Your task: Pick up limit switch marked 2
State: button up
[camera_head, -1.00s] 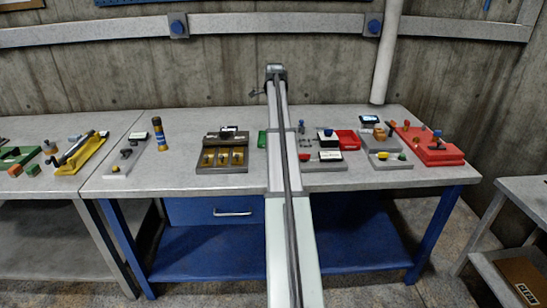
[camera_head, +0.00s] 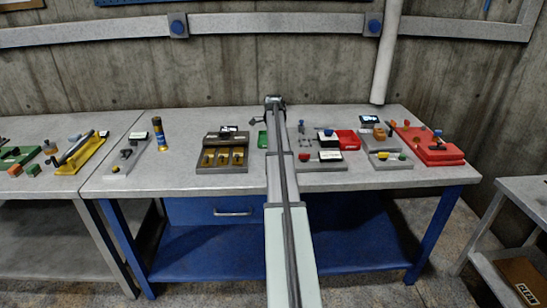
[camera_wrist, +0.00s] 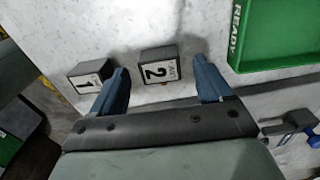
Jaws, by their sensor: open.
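The limit switch marked 2 (camera_wrist: 159,66) is a small dark grey block with a white label on the table, in the wrist view at upper middle. My gripper (camera_wrist: 162,76) is open, with one blue finger to the left of the switch and one to the right. The switch lies between the fingertips, with a gap on both sides; I cannot tell the height between them. A similar block marked 1 (camera_wrist: 90,79) stands just beyond the left finger. In the head view my arm hides the switches, and the fingers at my gripper's end do not show clearly.
A green tray marked READY (camera_wrist: 272,40) is to the right of my gripper, and part of it shows in the head view (camera_head: 262,139). A blue-knobbed part (camera_wrist: 290,135) lies at lower right. A fixture with yellow pieces (camera_head: 222,152) stands left of my arm.

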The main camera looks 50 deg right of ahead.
jog(key=shift+f, duration=0.5)
jog(key=shift+c, duration=0.2)
jog(key=c, duration=1.2)
jog(key=shift+o, duration=0.2)
jog(key=shift+r, duration=0.15)
